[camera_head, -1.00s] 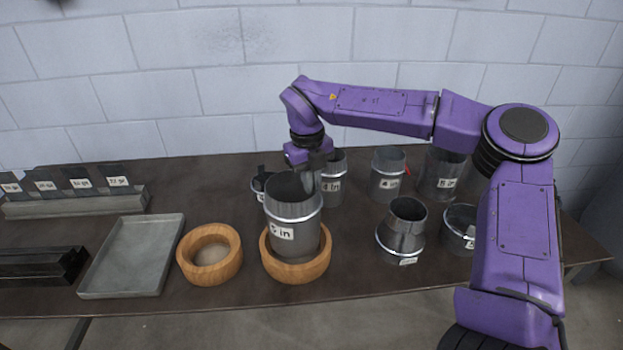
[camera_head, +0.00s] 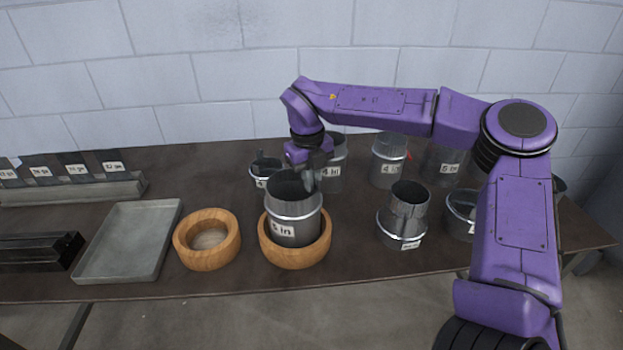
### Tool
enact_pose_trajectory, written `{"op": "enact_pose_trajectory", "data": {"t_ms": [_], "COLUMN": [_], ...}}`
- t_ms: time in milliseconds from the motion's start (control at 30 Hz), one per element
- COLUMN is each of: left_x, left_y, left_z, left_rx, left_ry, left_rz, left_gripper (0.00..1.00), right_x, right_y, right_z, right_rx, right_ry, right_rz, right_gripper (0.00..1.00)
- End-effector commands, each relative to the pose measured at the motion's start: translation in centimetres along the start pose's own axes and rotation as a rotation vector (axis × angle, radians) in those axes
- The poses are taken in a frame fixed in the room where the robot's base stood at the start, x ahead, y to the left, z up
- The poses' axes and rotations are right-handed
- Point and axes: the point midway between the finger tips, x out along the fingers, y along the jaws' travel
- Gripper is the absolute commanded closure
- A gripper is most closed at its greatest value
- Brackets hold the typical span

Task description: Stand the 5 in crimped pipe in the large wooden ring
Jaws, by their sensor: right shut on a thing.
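The 5 in crimped pipe (camera_head: 291,221) is a grey metal cylinder with a white "5 in" label, standing about upright. Its lower end is inside the large wooden ring (camera_head: 296,256), whose front wall hides the pipe's bottom, so I cannot tell whether it rests on the base. My right gripper (camera_head: 308,180) reaches down from behind and is shut on the pipe's upper rim at its back right. My left gripper is not in view.
A smaller wooden ring (camera_head: 207,240) stands close on the left, with a grey tray (camera_head: 130,240) beyond it. Several metal pipes and fittings stand behind and to the right, including a reducer (camera_head: 403,215) and a 4 in pipe (camera_head: 388,160). The table's front edge is close.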

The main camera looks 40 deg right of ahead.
Motion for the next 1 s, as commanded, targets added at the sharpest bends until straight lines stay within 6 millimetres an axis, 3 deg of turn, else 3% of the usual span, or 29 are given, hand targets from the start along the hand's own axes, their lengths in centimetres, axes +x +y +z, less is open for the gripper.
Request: {"op": "enact_pose_trajectory", "data": {"t_ms": [900, 1000], "left_x": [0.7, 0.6], "left_y": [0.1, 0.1], "left_z": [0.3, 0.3], "left_rx": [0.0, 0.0], "left_ry": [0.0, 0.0], "left_rz": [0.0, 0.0], "left_gripper": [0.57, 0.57], "right_x": [1.2, 1.1], "right_y": [0.1, 0.1], "right_z": [0.0, 0.0], "right_rx": [0.0, 0.0], "right_ry": [0.0, 0.0], "right_rz": [0.0, 0.0], "right_gripper": [1.0, 0.63]}}
